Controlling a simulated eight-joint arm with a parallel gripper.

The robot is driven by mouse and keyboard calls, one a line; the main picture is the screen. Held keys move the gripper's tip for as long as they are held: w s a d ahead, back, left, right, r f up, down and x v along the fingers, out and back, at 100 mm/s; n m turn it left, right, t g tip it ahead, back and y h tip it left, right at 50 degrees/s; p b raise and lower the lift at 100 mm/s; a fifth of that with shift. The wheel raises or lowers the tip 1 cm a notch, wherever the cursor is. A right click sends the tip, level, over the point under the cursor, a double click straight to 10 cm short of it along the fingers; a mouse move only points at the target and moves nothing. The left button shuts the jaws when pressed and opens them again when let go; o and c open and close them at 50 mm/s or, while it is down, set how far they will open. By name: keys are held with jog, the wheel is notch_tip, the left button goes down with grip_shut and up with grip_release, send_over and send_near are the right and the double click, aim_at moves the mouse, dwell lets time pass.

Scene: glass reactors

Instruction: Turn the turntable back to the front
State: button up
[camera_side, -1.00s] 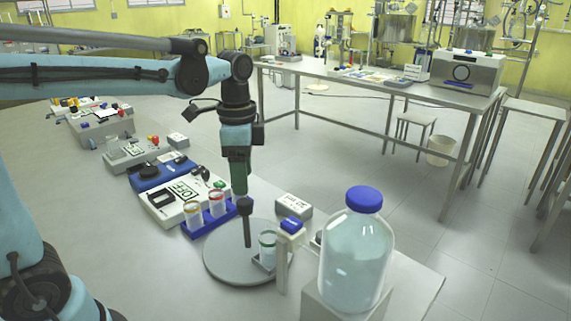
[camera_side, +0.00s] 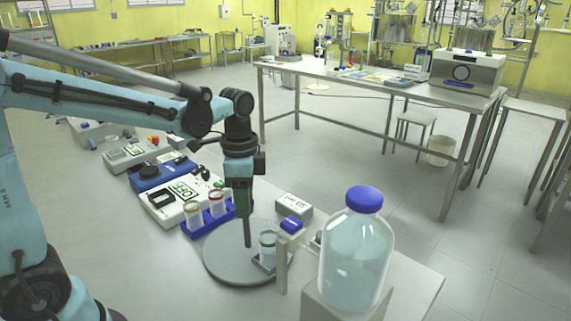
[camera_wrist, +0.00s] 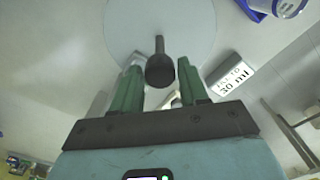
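The turntable (camera_side: 222,264) is a round grey disc on the table. A dark upright handle (camera_side: 247,236) stands on it, its knob hidden behind my gripper in the side view. My gripper (camera_side: 243,213) points down over the handle. In the wrist view, its green fingers (camera_wrist: 158,86) are apart, with the handle's dark knob (camera_wrist: 160,70) between them near the tips and gaps on both sides.
A large blue-capped bottle (camera_side: 357,250) stands close on the right. A blue rack (camera_side: 205,224) with two vials is left of the turntable, beside a white device (camera_side: 180,202) reading OFF. A white "30 ml" sign (camera_side: 293,206) sits behind.

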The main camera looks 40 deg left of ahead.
grip_shut()
jog(key=shift+n, duration=9.1)
